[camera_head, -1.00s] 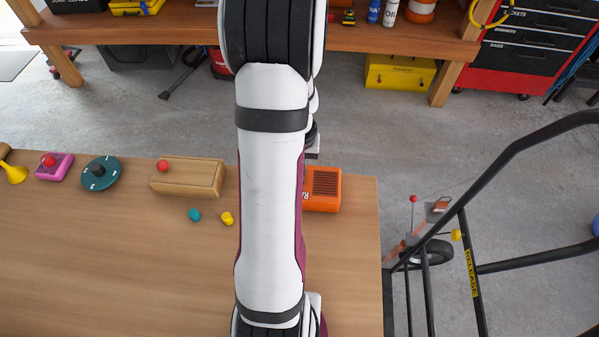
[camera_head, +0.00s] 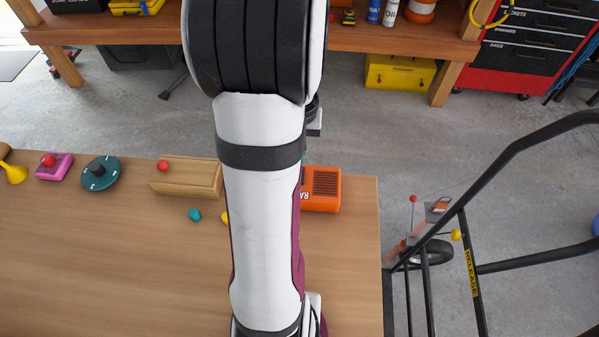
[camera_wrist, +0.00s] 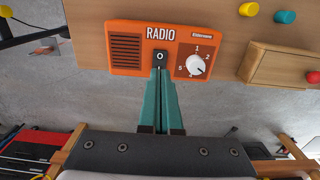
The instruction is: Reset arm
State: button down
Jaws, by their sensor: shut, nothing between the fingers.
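My arm crosses the middle of the head view and covers part of the table. My gripper (camera_wrist: 160,72) shows in the wrist view, its two teal fingers shut together with nothing between them. The fingertips appear in front of the orange radio (camera_wrist: 126,52), just below its black button (camera_wrist: 160,58) and left of its white dial (camera_wrist: 195,65). I cannot tell whether they touch it. In the head view the radio (camera_head: 322,190) stands at the table's far right edge, partly hidden by my arm. The gripper is hidden in that view.
The wooden table (camera_head: 110,250) also bears a wooden box (camera_head: 185,178) with a red knob, a teal dial (camera_head: 100,173), a pink block (camera_head: 55,166), a teal piece (camera_head: 194,214) and a yellow piece (camera_head: 225,217). A black railing (camera_head: 500,165) stands at right. A workbench (camera_head: 390,40) is behind.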

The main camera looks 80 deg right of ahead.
jog(key=w+a+r+n, duration=0.4)
jog(key=w+a, duration=0.5)
jog(key=a, duration=0.1)
jog(key=w+a+r+n, duration=0.3)
jog(key=w+a, duration=0.6)
jog(key=s+a+n+y, duration=0.1)
jog(key=s+a+n, duration=0.1)
jog(key=a, duration=0.6)
jog(key=s+a+r+n, duration=0.1)
jog(key=s+a+n, duration=0.2)
jog(key=a, duration=0.6)
jog(key=shift+s+a+y, duration=0.15)
jog(key=shift+a+y, duration=0.15)
jog(key=shift+y, duration=0.1)
jog(key=c, duration=1.5)
grip_release()
jog(key=shift+r, duration=0.1)
jog(key=shift+c, duration=0.2)
